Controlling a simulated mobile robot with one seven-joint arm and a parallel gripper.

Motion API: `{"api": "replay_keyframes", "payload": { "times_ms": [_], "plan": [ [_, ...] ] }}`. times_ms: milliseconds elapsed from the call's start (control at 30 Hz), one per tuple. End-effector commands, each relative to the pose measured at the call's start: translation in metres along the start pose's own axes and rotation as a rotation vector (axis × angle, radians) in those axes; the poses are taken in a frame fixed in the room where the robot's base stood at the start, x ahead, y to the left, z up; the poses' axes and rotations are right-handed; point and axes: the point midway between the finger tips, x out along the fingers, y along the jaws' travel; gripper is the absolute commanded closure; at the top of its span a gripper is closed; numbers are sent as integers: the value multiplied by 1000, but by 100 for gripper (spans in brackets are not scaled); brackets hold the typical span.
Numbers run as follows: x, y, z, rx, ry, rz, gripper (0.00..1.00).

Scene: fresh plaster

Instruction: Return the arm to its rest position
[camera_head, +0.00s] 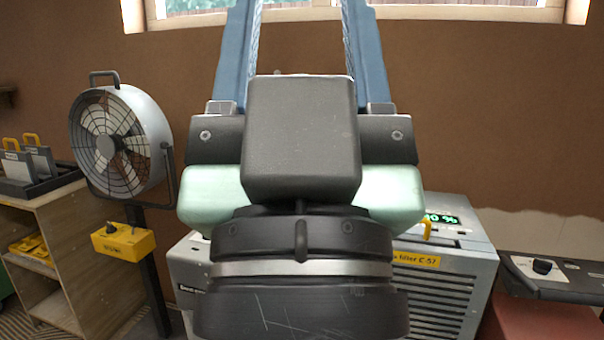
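My gripper (303,14) is raised in the middle of the head view, in front of the wall. Its two blue fingers stand upright and wide apart, with ribbed inner faces. Their tips are cut off by the top edge of the picture. Nothing shows between the fingers. My dark wrist and pale green gripper body fill the centre and hide much of what is behind them.
A grey machine (453,283) with a green display stands behind my arm, partly hidden. A round fan (121,143) on a post with a yellow box (123,241) is at left. A dark panel (560,277) is at right.

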Motion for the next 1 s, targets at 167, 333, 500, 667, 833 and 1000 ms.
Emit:
{"api": "replay_keyframes", "payload": {
  "times_ms": [167, 333, 500, 667, 833, 1000],
  "plan": [
    [53, 0, -50, -1, 0, 0, 43],
    [91, 0, -86, -1, 0, 0, 43],
    [128, 0, -120, -1, -1, 0, 43],
    [150, 0, -142, -1, -1, -1, 43],
    [159, 0, -150, -1, -1, -1, 43],
    [158, 0, -149, -1, -1, -1, 43]
  ]
}}
